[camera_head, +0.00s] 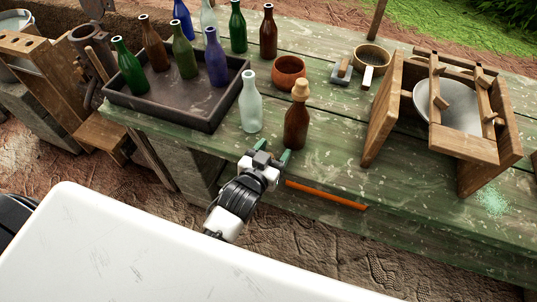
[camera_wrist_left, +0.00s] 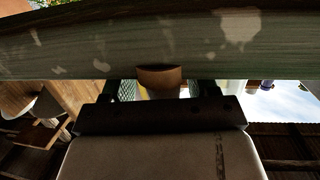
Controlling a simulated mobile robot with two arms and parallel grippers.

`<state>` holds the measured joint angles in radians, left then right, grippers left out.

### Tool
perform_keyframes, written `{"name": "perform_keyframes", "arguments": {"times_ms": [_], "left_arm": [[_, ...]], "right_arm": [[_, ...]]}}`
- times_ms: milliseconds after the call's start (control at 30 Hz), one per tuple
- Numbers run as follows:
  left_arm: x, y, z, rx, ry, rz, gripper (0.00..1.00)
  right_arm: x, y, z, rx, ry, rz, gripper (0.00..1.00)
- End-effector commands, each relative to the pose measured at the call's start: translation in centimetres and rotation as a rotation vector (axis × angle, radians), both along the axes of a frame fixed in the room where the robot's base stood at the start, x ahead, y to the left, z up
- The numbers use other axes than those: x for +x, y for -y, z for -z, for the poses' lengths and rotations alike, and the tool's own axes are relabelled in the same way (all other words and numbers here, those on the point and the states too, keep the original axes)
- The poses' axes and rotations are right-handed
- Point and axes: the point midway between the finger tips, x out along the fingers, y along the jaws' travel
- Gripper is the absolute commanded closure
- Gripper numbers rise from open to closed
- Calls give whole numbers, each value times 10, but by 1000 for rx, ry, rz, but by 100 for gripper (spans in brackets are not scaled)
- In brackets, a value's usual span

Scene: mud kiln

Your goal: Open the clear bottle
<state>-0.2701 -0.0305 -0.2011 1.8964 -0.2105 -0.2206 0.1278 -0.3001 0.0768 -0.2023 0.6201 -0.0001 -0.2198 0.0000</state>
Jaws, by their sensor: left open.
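A clear, pale bottle (camera_head: 250,104) stands upright on the green table (camera_head: 330,165), just right of the dark tray. No stopper shows on its neck. A brown bottle (camera_head: 296,125) with a light wooden stopper (camera_head: 300,90) stands upright to its right. My left gripper (camera_head: 267,157) is open and empty at the table's front edge, in front of and apart from both bottles. In the left wrist view its fingers (camera_wrist_left: 160,90) frame a rounded tan thing (camera_wrist_left: 158,75) that I cannot identify. My right gripper is not in view.
A dark tray (camera_head: 204,122) holds several coloured bottles; more stand behind it. A terracotta pot (camera_head: 289,72), a small bowl (camera_head: 371,56) and a wooden rack (camera_head: 450,146) stand to the right. An orange stick (camera_head: 326,195) lies along the front edge.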

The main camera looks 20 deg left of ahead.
Motion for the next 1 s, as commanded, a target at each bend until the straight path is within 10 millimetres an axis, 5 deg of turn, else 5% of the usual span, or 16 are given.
{"name": "perform_keyframes", "arguments": {"times_ms": [600, 1000], "left_arm": [[-102, -16, -17, 0, -1, 0, 40], [-117, -18, -21, 1, 2, 0, 40]], "right_arm": [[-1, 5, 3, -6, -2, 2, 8], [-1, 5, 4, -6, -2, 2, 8]]}}
